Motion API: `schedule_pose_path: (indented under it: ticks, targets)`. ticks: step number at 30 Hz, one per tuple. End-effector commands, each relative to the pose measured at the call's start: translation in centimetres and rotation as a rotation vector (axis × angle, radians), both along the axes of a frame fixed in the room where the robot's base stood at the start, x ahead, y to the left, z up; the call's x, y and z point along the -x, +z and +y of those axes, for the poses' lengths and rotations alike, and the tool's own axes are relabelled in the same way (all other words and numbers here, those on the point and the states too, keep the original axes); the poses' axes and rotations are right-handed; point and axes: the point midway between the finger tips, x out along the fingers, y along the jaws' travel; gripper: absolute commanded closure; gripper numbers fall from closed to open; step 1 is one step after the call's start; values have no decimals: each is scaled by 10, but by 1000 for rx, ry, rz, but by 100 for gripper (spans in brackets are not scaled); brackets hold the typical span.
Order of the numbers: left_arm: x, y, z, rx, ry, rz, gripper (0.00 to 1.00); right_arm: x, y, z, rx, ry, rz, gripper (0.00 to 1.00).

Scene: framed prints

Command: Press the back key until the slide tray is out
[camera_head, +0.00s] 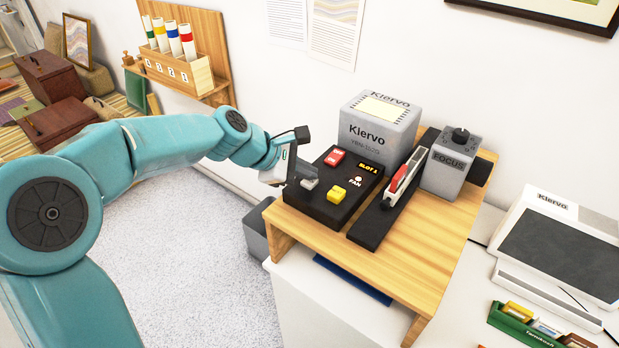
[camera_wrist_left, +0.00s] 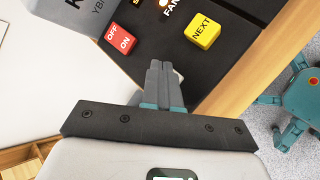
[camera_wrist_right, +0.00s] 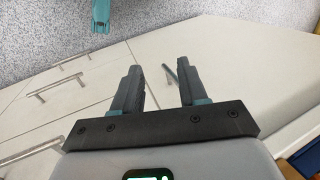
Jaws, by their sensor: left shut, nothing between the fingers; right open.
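The projector (camera_head: 362,150) marked Klervo has a black control panel (camera_head: 318,208) in front. The panel has a red OFF/ON switch (camera_head: 334,157), a yellow NEXT key (camera_head: 337,194), a FAN lamp and a display reading SLOT 1. A light grey key (camera_head: 309,184) sits left of the yellow one; its label is hidden. My left gripper (camera_head: 306,174) is shut and empty, its fingertips over this key; I cannot tell whether they touch. A long black tray (camera_head: 369,227) lies beside the projector, holding a red and white piece (camera_head: 403,181). My right gripper (camera_wrist_right: 158,72) is open and empty.
A FOCUS box (camera_head: 449,164) with a knob stands behind the tray on the wooden stand (camera_head: 398,274). A light panel (camera_head: 557,245) and a green box (camera_head: 530,326) are at right. White drawers with handles (camera_wrist_right: 57,88) lie below my right gripper.

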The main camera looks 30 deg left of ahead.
Motion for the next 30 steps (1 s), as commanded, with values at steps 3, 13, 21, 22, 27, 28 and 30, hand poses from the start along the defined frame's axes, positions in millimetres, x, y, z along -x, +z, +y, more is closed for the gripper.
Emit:
schedule_pose_path:
  ticks: [3, 13, 21, 22, 27, 28, 30]
  targets:
    - [0, -3, 0, 0, -1, 1, 100, 0, -2, 0, 0, 0, 0, 57]
    - [0, -7, 0, 0, -1, 2, 100, 0, -5, 0, 0, 0, 0, 57]
    - [0, -6, 0, 0, -1, 2, 100, 0, -4, 0, 0, 0, 0, 57]
    - [0, -6, 0, 0, -1, 2, 100, 0, -4, 0, 0, 0, 0, 57]
    - [0, 2, 0, 0, -1, 2, 100, 0, 3, 0, 0, 0, 0, 57]
    - [0, 4, 0, 0, -1, 2, 100, 0, 5, 0, 0, 0, 0, 57]
    - [0, 8, 0, 0, -1, 2, 100, 0, 10, 0, 0, 0, 0, 57]
